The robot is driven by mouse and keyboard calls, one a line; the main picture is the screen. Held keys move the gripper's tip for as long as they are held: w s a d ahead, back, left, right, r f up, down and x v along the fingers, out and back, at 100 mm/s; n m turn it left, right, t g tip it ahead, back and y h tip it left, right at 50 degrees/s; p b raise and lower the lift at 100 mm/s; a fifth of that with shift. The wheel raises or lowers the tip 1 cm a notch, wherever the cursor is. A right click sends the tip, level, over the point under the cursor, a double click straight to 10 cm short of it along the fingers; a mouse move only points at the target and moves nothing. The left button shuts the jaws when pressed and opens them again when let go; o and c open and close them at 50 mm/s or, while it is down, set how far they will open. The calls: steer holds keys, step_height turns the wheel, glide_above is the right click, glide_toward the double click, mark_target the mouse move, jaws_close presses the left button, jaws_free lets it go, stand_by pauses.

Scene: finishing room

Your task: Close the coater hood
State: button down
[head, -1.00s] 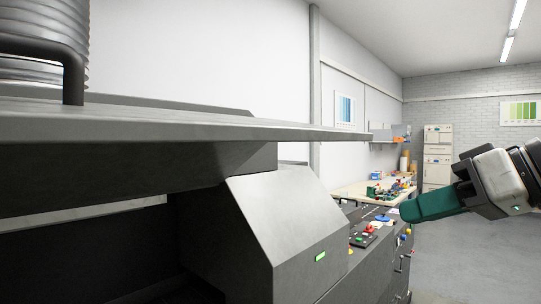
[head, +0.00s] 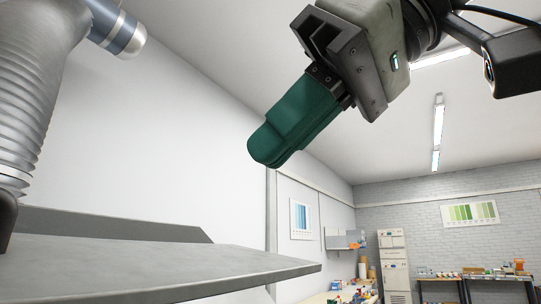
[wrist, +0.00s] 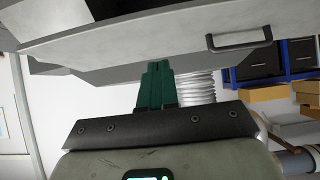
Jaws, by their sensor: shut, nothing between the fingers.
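The coater hood (head: 140,265) is a flat grey metal lid, raised, across the lower left of the head view. In the wrist view its panel (wrist: 150,38) spans the top, with a black bar handle (wrist: 239,40) right of centre. My gripper (head: 262,152) has green fingers pressed together and empty. In the head view it appears high above the hood's right end, pointing down and left. In the wrist view the fingertips (wrist: 156,68) overlap the hood's lower edge; I cannot tell whether they touch it. The coater body below the hood is out of view.
A ribbed silver duct (head: 42,95) rises at the left, and also shows behind the fingers in the wrist view (wrist: 200,88). A cluttered bench (head: 345,294) runs along the far wall. Blue shelving with boxes (wrist: 262,94) stands right in the wrist view.

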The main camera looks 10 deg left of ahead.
steer(key=p, duration=0.2)
glide_above(178, 278)
steer(key=s+d, duration=0.2)
steer(key=d, duration=0.2)
step_height(178, 278, down, 5)
steer(key=f, duration=0.3)
steer(key=shift+w+a+f+p, duration=0.3)
steer(key=shift+a+p, duration=0.1)
